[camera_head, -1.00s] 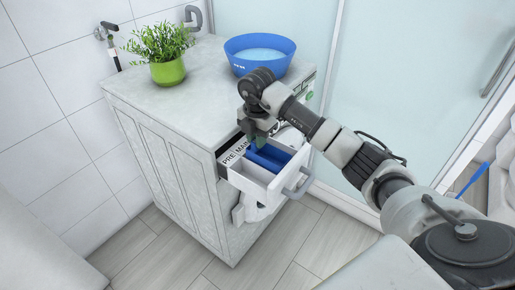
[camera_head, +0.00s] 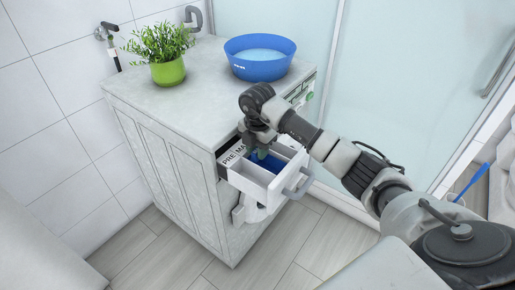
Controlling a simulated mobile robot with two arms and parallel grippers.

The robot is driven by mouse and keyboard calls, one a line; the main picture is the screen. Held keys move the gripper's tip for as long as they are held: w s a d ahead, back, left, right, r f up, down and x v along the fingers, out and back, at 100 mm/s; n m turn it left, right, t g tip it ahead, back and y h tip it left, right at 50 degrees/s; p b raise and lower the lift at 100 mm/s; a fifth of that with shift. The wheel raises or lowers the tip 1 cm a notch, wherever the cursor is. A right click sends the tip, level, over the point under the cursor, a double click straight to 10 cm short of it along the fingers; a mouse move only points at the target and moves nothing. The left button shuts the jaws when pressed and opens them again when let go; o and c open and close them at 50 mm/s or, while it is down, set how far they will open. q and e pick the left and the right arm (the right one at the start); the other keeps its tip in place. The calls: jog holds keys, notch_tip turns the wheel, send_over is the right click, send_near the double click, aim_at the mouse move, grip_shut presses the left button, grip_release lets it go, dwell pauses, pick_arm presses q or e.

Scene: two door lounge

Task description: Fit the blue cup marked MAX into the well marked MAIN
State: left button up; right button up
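The white detergent drawer (camera_head: 256,191) is pulled out of the front of the grey-white machine. Lettering beginning "PRE MA" shows along its back edge, partly covered by my arm. The blue cup (camera_head: 270,164) sits low in the middle compartment, between white walls; its own marking cannot be read. My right gripper (camera_head: 261,154) points down from above, with its fingertips at the cup's back part. The fingers are too small and overlapped to tell whether they grip it. My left gripper is not in view.
A blue basin of water (camera_head: 259,69) and a green potted plant (camera_head: 167,72) stand on the machine top. The drawer's grey handle (camera_head: 299,183) sticks out in front. A glass shower panel (camera_head: 425,80) stands to the right. The floor in front is clear.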

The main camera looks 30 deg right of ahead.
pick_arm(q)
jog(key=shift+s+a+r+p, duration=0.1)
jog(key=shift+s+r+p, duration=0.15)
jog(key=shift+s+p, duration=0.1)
pick_arm(e)
notch_tip(320, 180, up, 12)
jog(key=shift+r, duration=0.2)
dwell(0.3)
